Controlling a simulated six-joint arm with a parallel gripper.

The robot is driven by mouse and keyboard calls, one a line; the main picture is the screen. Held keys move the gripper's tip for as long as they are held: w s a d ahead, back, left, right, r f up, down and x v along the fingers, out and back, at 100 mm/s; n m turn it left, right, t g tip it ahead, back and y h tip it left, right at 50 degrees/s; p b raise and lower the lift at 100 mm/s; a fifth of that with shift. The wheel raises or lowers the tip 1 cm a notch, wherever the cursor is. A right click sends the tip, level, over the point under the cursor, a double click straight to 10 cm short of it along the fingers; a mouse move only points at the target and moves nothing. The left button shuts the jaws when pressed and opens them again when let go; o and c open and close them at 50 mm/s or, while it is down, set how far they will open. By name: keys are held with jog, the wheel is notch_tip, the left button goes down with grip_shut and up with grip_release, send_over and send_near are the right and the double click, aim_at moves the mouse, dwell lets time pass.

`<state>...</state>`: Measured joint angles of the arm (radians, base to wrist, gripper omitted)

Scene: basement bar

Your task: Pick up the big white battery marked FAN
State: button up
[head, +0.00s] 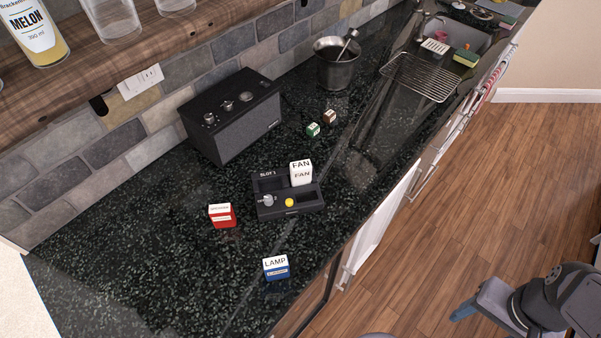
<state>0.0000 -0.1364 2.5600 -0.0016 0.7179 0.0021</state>
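The big white battery marked FAN (300,174) stands upright at the back right of a dark dock (273,211) on the black speckled counter. The word FAN shows on its top and on its front. I cannot tell how deep it sits in the dock. The dock has a SLOT 1 label, a grey knob and a yellow button. My gripper (464,310) is at the lower right, over the wooden floor, well apart from the counter and the battery. Only part of it shows, and I cannot tell whether its fingers are apart.
A blue-and-white LAMP block (276,268) and a red-and-white block (222,216) lie near the dock. Small green (313,130) and brown (330,117) blocks lie behind it. A dark speaker box (231,117), a metal bucket (336,66) and a wire rack (420,77) stand farther back.

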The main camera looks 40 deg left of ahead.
aim_at(302, 174)
jog(key=w+a+f+n+t+y+b, duration=0.1)
jog(key=w+a+f+n+t+b, duration=0.15)
jog(key=w+a, duration=0.5)
jog(key=a+n+t+y, duration=0.1)
jog(key=a+n+y, duration=0.1)
jog(key=a, duration=0.7)
jog(key=w+a+n+t+y+b, duration=0.1)
jog(key=a+n+t+y, duration=0.1)
jog(key=a, duration=0.7)
jog(key=w+a+f+n+t+y+b, duration=0.1)
jog(key=a+n, duration=0.1)
jog(key=a, duration=0.7)
jog(key=shift+w+t+y, duration=0.1)
jog(key=shift+t+y, duration=0.15)
jog(key=shift+y, duration=0.15)
jog(key=s+a+y, duration=0.1)
jog(key=s+a, duration=0.1)
jog(key=a, duration=0.1)
jog(key=s+a+r+n+y+b, duration=0.1)
jog(key=s+a+y, duration=0.1)
jog(key=a, duration=0.2)
jog(key=s+a+r+n+y, duration=0.1)
jog(key=s+a, duration=0.2)
jog(key=a, duration=0.1)
jog(key=shift+a+r+n+t+b, duration=0.2)
jog(key=shift+r+n+t+b, duration=0.1)
jog(key=shift+t, duration=0.1)
jog(key=shift+p+x, duration=0.4)
jog(key=shift+x, duration=0.7)
jog(key=shift+w, duration=0.1)
